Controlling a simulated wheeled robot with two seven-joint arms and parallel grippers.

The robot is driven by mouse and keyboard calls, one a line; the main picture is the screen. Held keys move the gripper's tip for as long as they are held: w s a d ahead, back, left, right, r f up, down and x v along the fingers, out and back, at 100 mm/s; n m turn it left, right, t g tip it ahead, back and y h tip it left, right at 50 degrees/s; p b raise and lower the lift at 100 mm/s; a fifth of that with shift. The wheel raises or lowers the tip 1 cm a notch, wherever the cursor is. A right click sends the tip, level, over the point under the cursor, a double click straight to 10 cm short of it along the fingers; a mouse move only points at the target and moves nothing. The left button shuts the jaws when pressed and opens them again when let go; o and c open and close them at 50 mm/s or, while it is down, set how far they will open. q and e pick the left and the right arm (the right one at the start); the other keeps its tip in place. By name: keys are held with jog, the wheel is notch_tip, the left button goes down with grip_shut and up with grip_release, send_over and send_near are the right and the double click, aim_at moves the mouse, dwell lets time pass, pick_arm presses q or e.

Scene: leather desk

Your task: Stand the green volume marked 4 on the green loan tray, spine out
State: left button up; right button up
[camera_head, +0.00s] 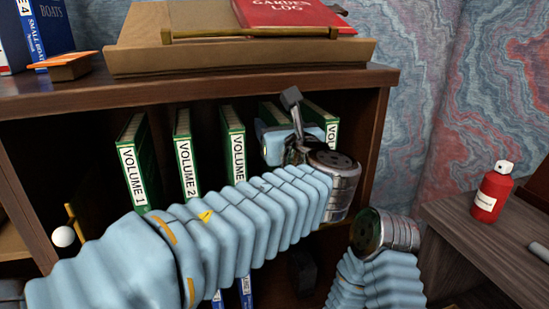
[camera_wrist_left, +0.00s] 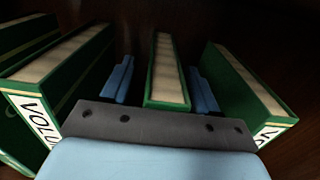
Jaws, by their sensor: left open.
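A row of green volumes stands upright in the shelf, spines facing out: VOLUME 1 (camera_head: 137,165), VOLUME 2 (camera_head: 186,158), one with its number hidden by my arm (camera_head: 234,145), one mostly behind my left gripper (camera_head: 268,110), and one at the right end (camera_head: 322,122). My left gripper (camera_head: 293,145) is at the fourth book. In the left wrist view, my open left gripper (camera_wrist_left: 161,84) has its blue fingers either side of a green volume (camera_wrist_left: 157,88), with gaps showing. That book's spine label is hidden by the palm, so its number cannot be read. I see no green loan tray.
Neighbouring green books stand close at left (camera_wrist_left: 60,75) and right (camera_wrist_left: 245,90) of the fingers. The shelf top (camera_head: 80,95) lies above, holding a slanted stand with a red GARDEN LOG (camera_head: 290,14). A red bottle (camera_head: 490,195) stands on the side desk (camera_head: 465,235).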

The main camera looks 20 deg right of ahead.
pick_arm(q)
grip_shut()
dwell(1.3)
